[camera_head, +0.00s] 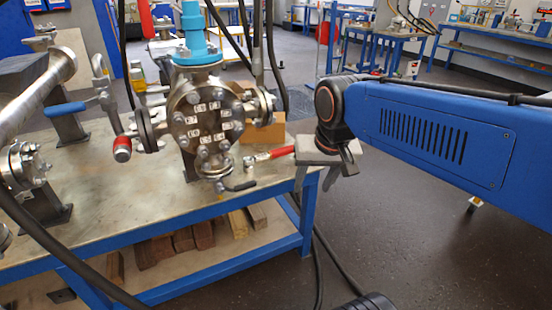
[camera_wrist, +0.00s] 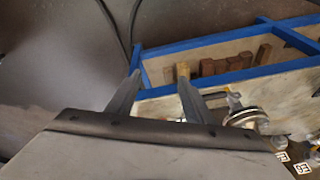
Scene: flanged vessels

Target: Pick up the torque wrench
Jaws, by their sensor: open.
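The torque wrench (camera_head: 277,153), with a red handle and a silver head, lies on the workbench top (camera_head: 90,187) near its right end. Its head points left toward the flanged vessel (camera_head: 205,120), and its handle end points right toward my gripper. My gripper (camera_head: 314,187) is open and empty, at the right edge of the bench, just right of the handle. The wrist view shows its two fingers (camera_wrist: 159,76) apart with nothing between them. I cannot make out the wrench in the wrist view.
The vessel carries bolted flanges and a light blue top (camera_head: 193,35). A black-handled lever (camera_head: 240,186) juts near the bench's front edge. A wooden block (camera_head: 270,130) stands behind the wrench. Wood pieces (camera_head: 203,234) lie on the lower shelf. Floor right of the bench is mostly clear.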

